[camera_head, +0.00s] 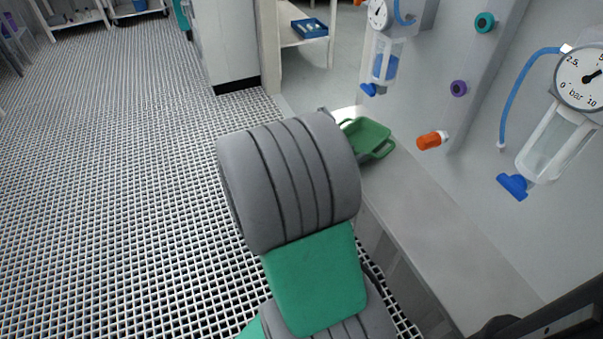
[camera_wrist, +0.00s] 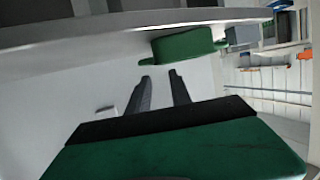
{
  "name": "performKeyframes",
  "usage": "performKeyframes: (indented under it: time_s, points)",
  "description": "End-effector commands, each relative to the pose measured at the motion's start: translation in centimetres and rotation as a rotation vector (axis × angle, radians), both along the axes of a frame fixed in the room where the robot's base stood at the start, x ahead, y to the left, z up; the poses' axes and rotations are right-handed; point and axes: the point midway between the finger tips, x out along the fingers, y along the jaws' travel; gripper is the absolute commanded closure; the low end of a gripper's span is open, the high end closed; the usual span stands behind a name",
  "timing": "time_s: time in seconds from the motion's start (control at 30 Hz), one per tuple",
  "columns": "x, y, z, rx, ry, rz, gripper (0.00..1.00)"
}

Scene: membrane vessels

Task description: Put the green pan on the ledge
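The green pan (camera_head: 367,137) is a shallow rectangular tray with a handle at its end. In the head view it is at the far end of the pale ledge (camera_head: 440,215), partly behind my arm. I cannot tell whether it rests fully flat there. In the wrist view the pan (camera_wrist: 185,46) is just beyond my fingertips, against the ledge surface, which runs across the top of that picture. My gripper (camera_wrist: 160,76) has its two dark fingers apart with nothing visible between them. One fingertip is close to the pan's handle; contact is unclear. My gripper is hidden in the head view.
A grey wall panel beside the ledge carries an orange knob (camera_head: 431,140), a purple knob (camera_head: 459,88), a teal knob (camera_head: 485,22) and gauges (camera_head: 581,77) with blue valves. A white cabinet (camera_head: 222,45) and a shelf with a blue tray (camera_head: 309,28) stand behind. The grated floor at left is clear.

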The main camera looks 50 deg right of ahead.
Motion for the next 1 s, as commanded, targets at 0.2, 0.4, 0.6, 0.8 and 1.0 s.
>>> performKeyframes:
  time_s: [0.2, 0.4, 0.6, 0.8, 1.0]
  points:
    - [9.0, 10.5, -4.0, 0.424, 0.116, 0.321, 0.75]
    - [13.4, 30.9, -3.8, 0.795, 0.501, 1.042, 0.75]
    - [10.4, 40.0, -2.0, 0.847, 0.776, 1.462, 0.75]
    - [10.2, 40.3, -2.0, 0.849, 0.792, 1.481, 0.75]
    - [10.2, 40.2, -2.0, 0.850, 0.789, 1.477, 0.75]
